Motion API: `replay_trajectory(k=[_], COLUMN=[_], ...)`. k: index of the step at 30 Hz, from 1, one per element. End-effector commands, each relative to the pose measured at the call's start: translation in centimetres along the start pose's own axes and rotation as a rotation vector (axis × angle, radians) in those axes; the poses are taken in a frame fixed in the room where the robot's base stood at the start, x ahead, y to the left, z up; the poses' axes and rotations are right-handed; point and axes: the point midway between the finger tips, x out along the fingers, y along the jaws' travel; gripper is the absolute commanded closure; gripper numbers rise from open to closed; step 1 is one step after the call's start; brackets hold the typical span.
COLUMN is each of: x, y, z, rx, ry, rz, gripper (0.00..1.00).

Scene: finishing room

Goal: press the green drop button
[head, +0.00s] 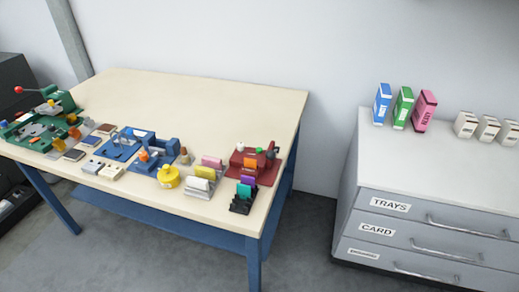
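My gripper is not in view. A small green spot (258,150) shows on the red machine (266,171) at the right end of the workbench. It may be the green drop button, but it is too small to tell. A dark knob stands beside it. A green machine (62,101) with a red ball on a lever stands at the bench's left end. A blue machine (119,150) stands between them. I cannot make out a button label on any of these.
The workbench (190,92) is clear along its back. A yellow pot (168,178), a card rack (198,189) and a black rack (242,200) stand near the front edge. A drawer cabinet (440,180) at the right carries several boxes.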

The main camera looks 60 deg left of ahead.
Motion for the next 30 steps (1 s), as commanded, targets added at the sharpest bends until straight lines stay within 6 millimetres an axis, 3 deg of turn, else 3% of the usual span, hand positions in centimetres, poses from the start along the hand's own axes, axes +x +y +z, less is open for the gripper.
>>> replay_trajectory(k=[14, 30], x=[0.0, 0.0], y=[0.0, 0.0], z=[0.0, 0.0], rx=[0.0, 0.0], ry=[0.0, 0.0], rz=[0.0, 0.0], gripper=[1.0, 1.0])
